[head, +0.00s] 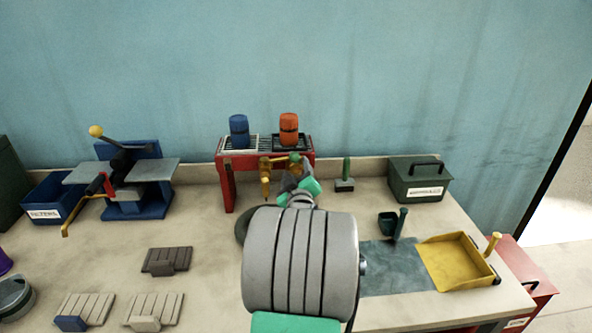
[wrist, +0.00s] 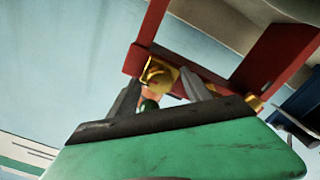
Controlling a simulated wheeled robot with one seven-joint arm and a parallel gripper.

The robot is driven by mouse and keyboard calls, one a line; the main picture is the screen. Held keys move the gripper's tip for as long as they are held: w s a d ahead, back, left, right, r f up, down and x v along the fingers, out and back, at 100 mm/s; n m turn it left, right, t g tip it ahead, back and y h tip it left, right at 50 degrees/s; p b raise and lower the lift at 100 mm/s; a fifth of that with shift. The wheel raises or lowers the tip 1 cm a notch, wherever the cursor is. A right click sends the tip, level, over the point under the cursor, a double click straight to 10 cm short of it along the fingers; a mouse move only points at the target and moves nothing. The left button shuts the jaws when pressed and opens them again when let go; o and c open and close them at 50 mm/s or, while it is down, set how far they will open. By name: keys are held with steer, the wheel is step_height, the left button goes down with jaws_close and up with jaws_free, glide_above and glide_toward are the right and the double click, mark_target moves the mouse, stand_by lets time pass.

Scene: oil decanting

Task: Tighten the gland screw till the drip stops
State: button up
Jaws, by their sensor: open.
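A red stand (head: 228,188) carries a blue keg (head: 239,132) and an orange keg (head: 289,131). Brass taps (head: 265,167) stick out of its front. My gripper (head: 297,175) is at the right tap, below the orange keg, and my arm hides much of that spot. In the wrist view my gripper (wrist: 161,82) is open, its two grey fingers on either side of a brass tap body (wrist: 158,70) under the red crossbar. I cannot make out the gland screw or any drip, nor whether the fingers touch the brass.
A yellow dustpan-like tray (head: 455,262) and grey mat (head: 395,268) lie at right. A blue machine (head: 137,185) and blue bin (head: 55,198) stand at left.

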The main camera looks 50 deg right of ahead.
steer(key=shift+c, duration=0.3)
jaws_close()
stand_by(0.3)
steer(key=shift+f+m+b, duration=0.1)
steer(key=shift+m+b, duration=0.2)
steer(key=shift+b, duration=0.1)
steer(key=shift+f+m+b, duration=0.1)
steer(key=shift+m+b, duration=0.4)
steer(key=shift+b, duration=0.1)
steer(key=m+b, duration=0.8)
steer(key=shift+m+b, duration=0.95)
steer(key=shift+m, duration=0.35)
steer(key=shift+r, duration=0.2)
